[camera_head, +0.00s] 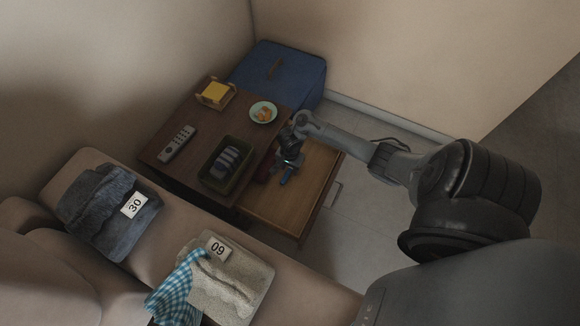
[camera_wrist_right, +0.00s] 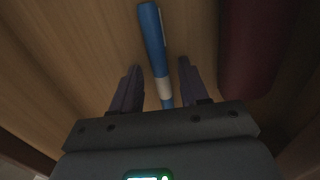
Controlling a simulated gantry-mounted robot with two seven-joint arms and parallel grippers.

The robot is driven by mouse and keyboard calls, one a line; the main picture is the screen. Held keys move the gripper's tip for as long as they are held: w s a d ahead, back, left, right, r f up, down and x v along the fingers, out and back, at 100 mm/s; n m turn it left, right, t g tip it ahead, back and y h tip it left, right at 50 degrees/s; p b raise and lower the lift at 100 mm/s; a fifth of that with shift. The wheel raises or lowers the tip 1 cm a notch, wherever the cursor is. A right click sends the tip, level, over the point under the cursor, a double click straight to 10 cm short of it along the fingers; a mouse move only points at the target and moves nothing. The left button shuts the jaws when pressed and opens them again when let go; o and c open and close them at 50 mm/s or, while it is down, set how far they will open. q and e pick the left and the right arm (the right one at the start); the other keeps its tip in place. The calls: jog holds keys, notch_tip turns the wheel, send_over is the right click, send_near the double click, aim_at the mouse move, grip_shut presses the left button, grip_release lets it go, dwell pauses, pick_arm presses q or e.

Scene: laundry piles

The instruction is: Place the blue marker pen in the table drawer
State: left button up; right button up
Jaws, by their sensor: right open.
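The table drawer (camera_head: 318,172) is pulled out from the dark wooden side table, its light wood interior showing. My right gripper (camera_head: 290,168) reaches over the drawer. In the right wrist view my right gripper (camera_wrist_right: 155,85) is open, its two dark fingers apart. The blue marker pen (camera_wrist_right: 152,32), with a white band, runs between the fingers with wood behind it; clear gaps show on both sides. The pen also shows as a small blue piece in the head view (camera_head: 285,178). Whether it rests on the drawer bottom is hard to tell. My left gripper is out of view.
A dark red object (camera_wrist_right: 252,45) lies beside the pen over the wood. The tabletop holds a dark tray (camera_head: 207,180), a remote (camera_head: 177,144), a yellow note holder (camera_head: 229,99) and a plate (camera_head: 254,113). Folded laundry (camera_head: 92,208) lies on the sofa.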

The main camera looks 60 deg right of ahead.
aim_at(290, 169)
jog(key=shift+r, duration=0.1)
pick_arm(q)
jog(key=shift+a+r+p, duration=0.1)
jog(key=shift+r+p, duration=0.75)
jog(key=shift+p, duration=0.05)
pick_arm(e)
jog(key=shift+r, duration=0.9)
notch_tip(290, 169, up, 10)
jog(key=p, duration=1)
jog(key=s+a+r+n+t+h, duration=0.1)
jog(key=a+r+n+t, duration=0.35)
jog(key=a+n, duration=0.8)
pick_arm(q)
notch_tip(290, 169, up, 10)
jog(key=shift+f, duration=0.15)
pick_arm(e)
jog(key=s+a+r+n, duration=0.3)
jog(key=s+a+r, duration=0.1)
jog(key=r, duration=0.4)
jog(key=s+a+r+n+y, duration=0.1)
jog(key=s+a+r+n, duration=0.3)
jog(key=a+r, duration=0.3)
jog(key=shift+s+r+g, duration=0.45)
jog(key=shift+r, duration=0.1)
